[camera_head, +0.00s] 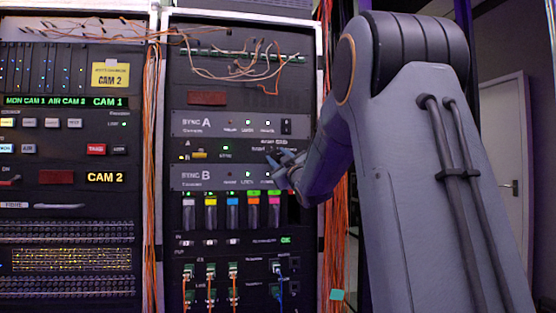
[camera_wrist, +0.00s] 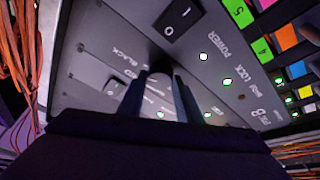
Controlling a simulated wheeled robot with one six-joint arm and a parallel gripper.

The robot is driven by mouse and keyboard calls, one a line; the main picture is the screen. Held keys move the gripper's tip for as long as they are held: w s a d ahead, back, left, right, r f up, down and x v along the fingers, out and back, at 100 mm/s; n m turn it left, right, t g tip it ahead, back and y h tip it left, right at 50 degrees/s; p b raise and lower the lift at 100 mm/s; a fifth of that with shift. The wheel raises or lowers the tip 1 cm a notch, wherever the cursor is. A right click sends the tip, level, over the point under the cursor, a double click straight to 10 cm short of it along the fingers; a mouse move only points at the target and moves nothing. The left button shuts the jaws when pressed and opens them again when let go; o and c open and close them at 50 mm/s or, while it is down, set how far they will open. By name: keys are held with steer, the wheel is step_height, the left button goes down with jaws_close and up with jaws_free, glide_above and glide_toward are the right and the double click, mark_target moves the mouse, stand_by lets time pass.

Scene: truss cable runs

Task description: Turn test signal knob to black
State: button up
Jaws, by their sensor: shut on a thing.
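The test signal knob (camera_wrist: 161,68) is a dark round piece on the grey panel in the wrist view. The word BLACK shows on the panel just left of it. My gripper (camera_wrist: 162,80) has one finger on each side of the knob and is shut on it. The knob's pointer and its exact setting are hidden. In the head view my gripper (camera_head: 283,161) reaches the rack from the right, at the strip between the SYNC A panel (camera_head: 215,124) and the SYNC B panel (camera_head: 207,178). The knob is too small and covered there to make out.
A black rocker switch (camera_wrist: 178,19) sits above the knob in the wrist view, near lit green lights. Coloured modules (camera_head: 232,212) stand below in the head view. Orange cables (camera_head: 336,240) hang along the rack's right side. Loose wires (camera_head: 240,62) cross its top.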

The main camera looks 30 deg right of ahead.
steer(key=o, duration=1)
steer(key=shift+o, duration=0.2)
steer(key=v, duration=0.7)
steer(key=shift+s+f+b, duration=0.15)
steer(key=shift+s+b, duration=0.15)
steer(key=shift+s, duration=0.1)
